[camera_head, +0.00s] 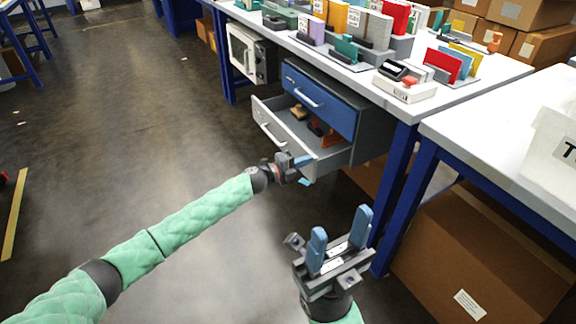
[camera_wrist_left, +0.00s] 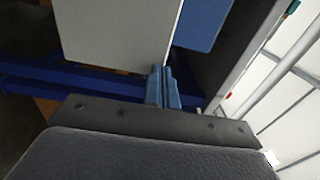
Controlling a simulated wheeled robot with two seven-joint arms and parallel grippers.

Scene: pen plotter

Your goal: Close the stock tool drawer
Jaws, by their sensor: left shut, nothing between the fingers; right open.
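The stock tool drawer (camera_head: 268,125) is the grey lower drawer of a cabinet under the workbench. It is pulled well out, and tools lie inside it. The blue upper drawer (camera_head: 318,100) above it is shut. My left gripper (camera_head: 303,161) is shut and empty, at the right end of the drawer's front. In the left wrist view its blue fingers (camera_wrist_left: 163,88) are together beside a pale panel (camera_wrist_left: 115,30), probably the drawer front; I cannot tell whether they touch it. My right gripper (camera_head: 340,236) is open and empty, pointing up, nearer and apart from the drawer.
A workbench (camera_head: 470,88) with blue legs stands above the cabinet and carries boxes and a label device. A white microwave (camera_head: 247,52) is left of the cabinet. Cardboard boxes (camera_head: 470,255) fill the space under the right table.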

